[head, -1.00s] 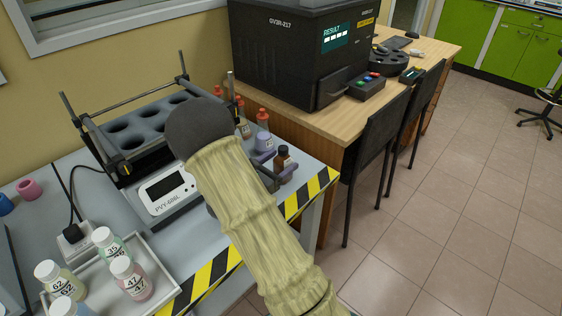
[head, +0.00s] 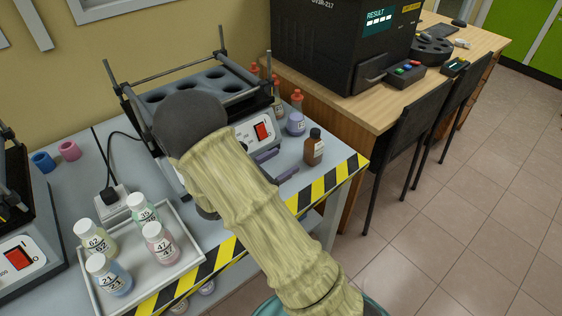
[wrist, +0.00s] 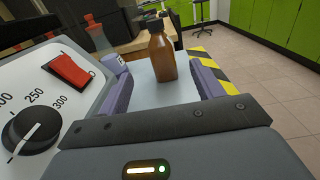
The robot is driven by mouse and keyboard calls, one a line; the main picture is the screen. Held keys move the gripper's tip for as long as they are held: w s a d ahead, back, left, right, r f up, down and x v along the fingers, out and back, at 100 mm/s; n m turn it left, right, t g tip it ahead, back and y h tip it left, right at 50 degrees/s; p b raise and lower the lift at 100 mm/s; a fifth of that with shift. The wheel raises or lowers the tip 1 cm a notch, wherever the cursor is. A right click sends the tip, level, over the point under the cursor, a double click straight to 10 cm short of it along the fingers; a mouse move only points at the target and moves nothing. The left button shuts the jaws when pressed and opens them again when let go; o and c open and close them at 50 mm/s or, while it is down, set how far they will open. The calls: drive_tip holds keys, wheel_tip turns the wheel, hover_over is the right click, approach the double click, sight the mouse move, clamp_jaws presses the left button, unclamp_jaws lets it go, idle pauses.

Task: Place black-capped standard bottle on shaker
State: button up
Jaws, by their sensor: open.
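The black-capped bottle (head: 313,152) is brown with a label and stands upright on the table near the striped edge. It also shows in the wrist view (wrist: 162,58), straight ahead of the jaws. My gripper (head: 274,165) is open and empty, low over the table just left of the bottle, with a small gap between them. In the wrist view its purple finger pads (wrist: 160,88) lie either side of the line to the bottle. The shaker (head: 207,92), a dark rack with several empty round holes, stands behind my arm, which hides part of its front panel.
A lilac-capped bottle (head: 296,124) and red-capped bottles (head: 296,100) stand behind the brown one. A white tray (head: 190,240) with several numbered white-capped bottles is at front left. Another device (head: 20,258) stands at far left. The shaker's panel (wrist: 45,95) is close on the left.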

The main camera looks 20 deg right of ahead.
drive_tip(key=shift+s, duration=0.1)
drive_tip(key=s+d+m+g+y, duration=0.1)
drive_tip(key=s+g, duration=0.1)
drive_tip(key=s+d+m+g+y, duration=0.1)
drive_tip(key=s+m+g, duration=0.1)
drive_tip(key=s+d+m+g, duration=0.1)
drive_tip(key=s+d+m, duration=0.1)
drive_tip(key=s, duration=0.1)
drive_tip(key=shift+f+g+y, duration=0.4)
drive_tip(key=s+m+g+y, duration=0.1)
drive_tip(key=s+m+y, duration=0.1)
drive_tip(key=s, duration=0.1)
drive_tip(key=s+f+m+g+y, duration=0.1)
drive_tip(key=s+m+y, duration=0.1)
drive_tip(key=s, duration=0.1)
drive_tip(key=shift+a+f+m+g, duration=0.2)
drive_tip(key=shift+m+g, duration=0.1)
drive_tip(key=shift+m, duration=0.1)
drive_tip(key=s+a+r+m+t+y, duration=0.1)
drive_tip(key=a+r+m+t+y, duration=0.2)
drive_tip(key=a+m+y, duration=0.4)
drive_tip(key=m+t+y, duration=0.1)
drive_tip(key=m+y, duration=0.2)
drive_tip(key=m, duration=0.2)
drive_tip(key=shift+s+r+t, duration=0.2)
drive_tip(key=shift+s+t, duration=0.1)
drive_tip(key=shift+t, duration=0.1)
